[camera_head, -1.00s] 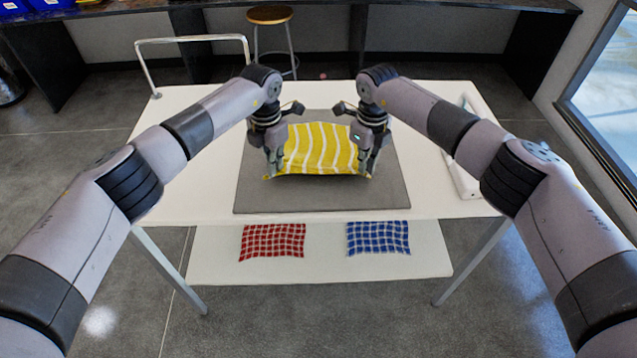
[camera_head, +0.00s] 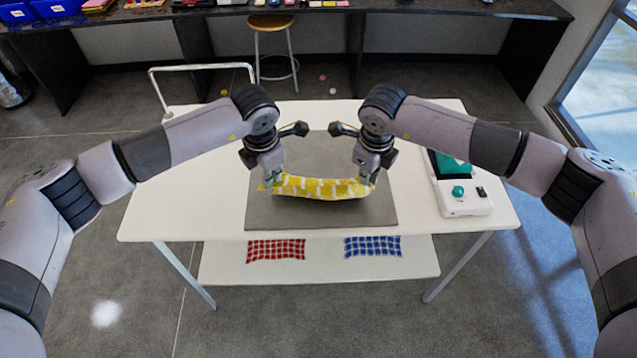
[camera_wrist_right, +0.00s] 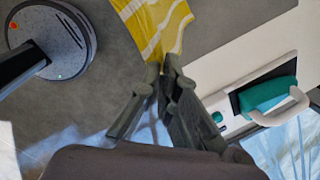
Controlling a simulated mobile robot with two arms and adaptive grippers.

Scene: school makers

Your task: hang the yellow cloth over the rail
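The yellow cloth (camera_head: 322,188) with white stripes is stretched between my two grippers over the grey mat, bunched into a narrow, sagging band in the head view. My left gripper (camera_head: 268,182) is shut on its left end. My right gripper (camera_head: 371,180) is shut on its right end; in the right wrist view the closed fingertips (camera_wrist_right: 165,72) pinch a corner of the cloth (camera_wrist_right: 155,25). The pale metal rail (camera_head: 200,67) stands at the table's back left, bare, behind and left of my left gripper.
The grey mat (camera_head: 300,215) lies on the white table (camera_head: 190,200). A white device with teal parts (camera_head: 463,208) stands at the table's right. A red checked cloth (camera_head: 276,250) and a blue checked cloth (camera_head: 372,246) lie on the lower shelf. A stool (camera_head: 271,24) stands behind the table.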

